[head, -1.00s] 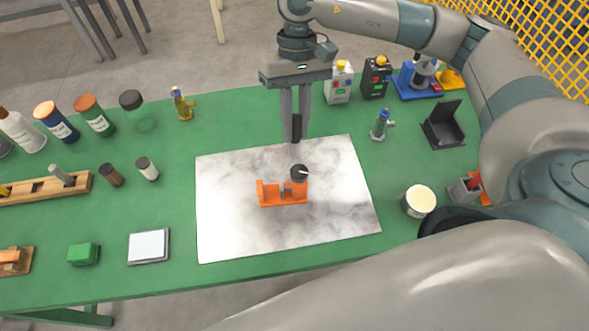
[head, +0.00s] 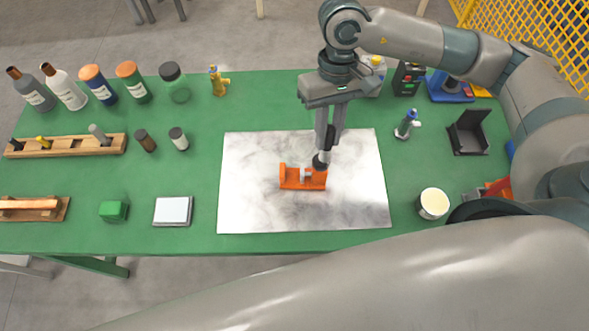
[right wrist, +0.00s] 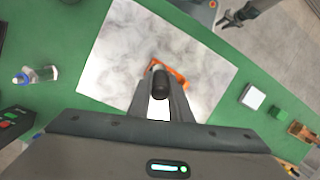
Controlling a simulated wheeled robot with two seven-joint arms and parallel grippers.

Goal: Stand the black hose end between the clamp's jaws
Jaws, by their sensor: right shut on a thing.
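The orange clamp (head: 302,183) lies on the grey marbled sheet, its grey screw between its upright ends. My right gripper (head: 323,152) points down at the clamp's right end and is shut on the black hose end (head: 319,163). In the right wrist view the hose end (right wrist: 161,82) shows between the two fingers, with the clamp (right wrist: 177,74) partly hidden behind it. Whether the hose end's foot sits between the jaws or just behind them I cannot tell. My left gripper (right wrist: 232,18) shows small in the right wrist view, away from the clamp, its fingers apart.
The marbled sheet (head: 250,205) is otherwise clear. A cream-topped tub (head: 433,203) and a black open box (head: 469,134) stand to the right. A blue-topped fitting (head: 406,125) stands beyond the sheet. Bottles, a wooden rack (head: 68,147) and a white pad (head: 173,211) are on the left.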

